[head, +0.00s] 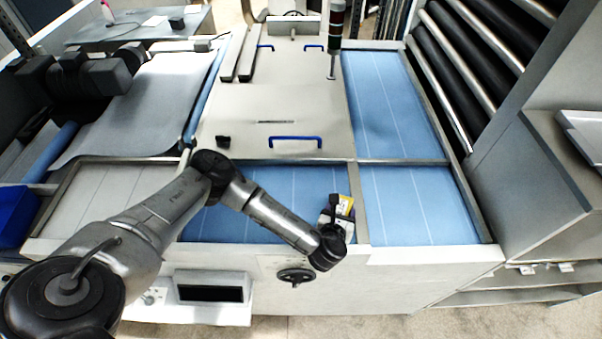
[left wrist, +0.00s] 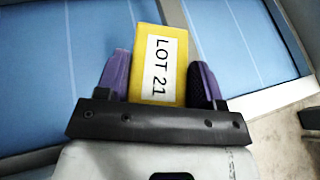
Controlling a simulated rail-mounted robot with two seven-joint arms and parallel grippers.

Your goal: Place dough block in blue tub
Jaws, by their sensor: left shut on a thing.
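The dough block (head: 346,202) is a yellow block with a white label. In the left wrist view the dough block (left wrist: 175,62) reads "LOT 21" and sits between two purple fingers. My left gripper (head: 342,210) is shut on it, over the front blue belt section near a metal divider. The left gripper also fills the lower part of the left wrist view (left wrist: 160,75). A blue tub (head: 16,214) is at the far left edge of the head view, partly cut off. Its inside is hard to make out. My right gripper is not in view.
Blue belt panels (head: 420,205) with metal frame rails surround the gripper. A pale cover with blue handles (head: 282,140) lies behind it. A handwheel (head: 295,276) is on the front panel. A roller with pale sheet (head: 130,105) stands at left, and a signal post (head: 336,35) at the back.

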